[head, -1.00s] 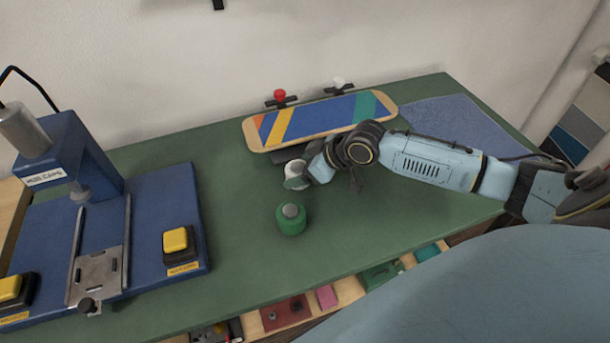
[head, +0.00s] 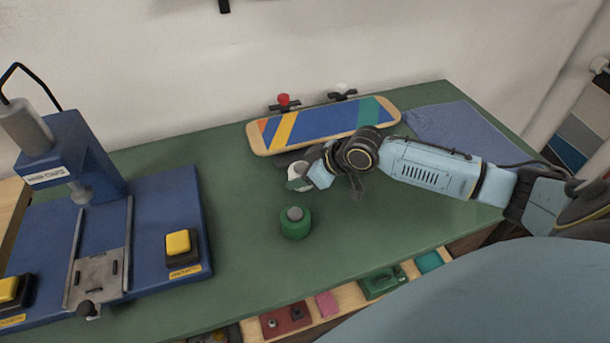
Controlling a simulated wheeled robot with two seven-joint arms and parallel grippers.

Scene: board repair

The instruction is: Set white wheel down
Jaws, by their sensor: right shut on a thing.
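My right gripper (head: 307,183) is shut on the white wheel (head: 297,170), which shows at its tip near the front edge of the skateboard. The gripper is low over the green bench mat (head: 240,220); I cannot tell whether the wheel touches the mat. The skateboard deck (head: 325,125) has blue, yellow, orange and green stripes. A red wheel (head: 284,99) and a white wheel (head: 342,88) show at its far side. A green round item with a grey top (head: 295,223) stands in front of the gripper. My left gripper is not in view.
A blue press (head: 70,160) with yellow buttons (head: 178,243) stands at the left. A blue-grey cloth (head: 460,135) lies at the back right. An open drawer with small parts (head: 325,304) runs below the front edge. The mat between press and green item is clear.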

